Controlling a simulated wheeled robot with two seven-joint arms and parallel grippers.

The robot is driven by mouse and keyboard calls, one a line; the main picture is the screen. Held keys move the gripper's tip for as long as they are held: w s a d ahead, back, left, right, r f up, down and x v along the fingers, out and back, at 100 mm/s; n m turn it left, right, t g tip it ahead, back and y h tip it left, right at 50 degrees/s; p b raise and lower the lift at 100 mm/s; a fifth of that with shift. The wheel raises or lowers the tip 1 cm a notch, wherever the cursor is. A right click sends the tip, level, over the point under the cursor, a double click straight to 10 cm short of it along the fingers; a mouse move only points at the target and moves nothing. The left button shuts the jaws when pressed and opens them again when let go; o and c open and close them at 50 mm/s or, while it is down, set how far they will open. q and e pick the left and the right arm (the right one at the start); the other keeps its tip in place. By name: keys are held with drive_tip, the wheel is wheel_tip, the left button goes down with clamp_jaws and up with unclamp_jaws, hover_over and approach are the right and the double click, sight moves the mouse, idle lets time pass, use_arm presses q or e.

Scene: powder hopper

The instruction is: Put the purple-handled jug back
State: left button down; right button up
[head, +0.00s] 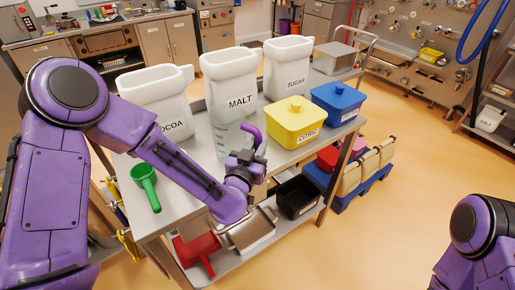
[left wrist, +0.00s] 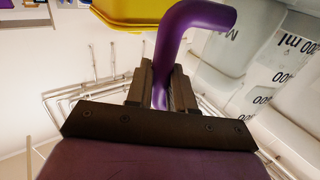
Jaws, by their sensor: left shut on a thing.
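The purple-handled jug (head: 226,143) is clear with printed marks and stands in front of the white MALT container (head: 230,72). Its purple handle (head: 251,133) faces right. My left gripper (head: 248,168) is at the handle. In the left wrist view the handle (left wrist: 195,18) runs down between the two fingers of the left gripper (left wrist: 162,88), which are shut on it. The clear wall with ml marks (left wrist: 285,62) shows at the right there. I cannot tell whether the jug's base touches the table top. Only part of my right arm shows, at the lower right; its gripper is out of view.
The steel table (head: 187,185) also bears COCOA (head: 160,98) and SUGAR (head: 288,70) containers, a yellow CITRIC tub (head: 295,122), a blue tub (head: 337,102) and a green scoop (head: 146,184). A red scoop (head: 198,250) and a black bin (head: 297,197) are on the lower shelf.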

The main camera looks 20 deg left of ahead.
use_arm(q)
drive_tip(key=shift+w+f, duration=0.1)
drive_tip(key=shift+f, duration=0.25)
drive_tip(key=c, duration=1)
unclamp_jaws()
drive_tip(key=shift+r, duration=0.3)
drive_tip(key=s+p, duration=0.2)
drive_tip(key=s, duration=0.4)
drive_tip(key=s+p, duration=0.3)
drive_tip(key=s, duration=0.3)
drive_tip(key=shift+s+a+f, duration=0.15)
drive_tip(key=shift+f, duration=0.05)
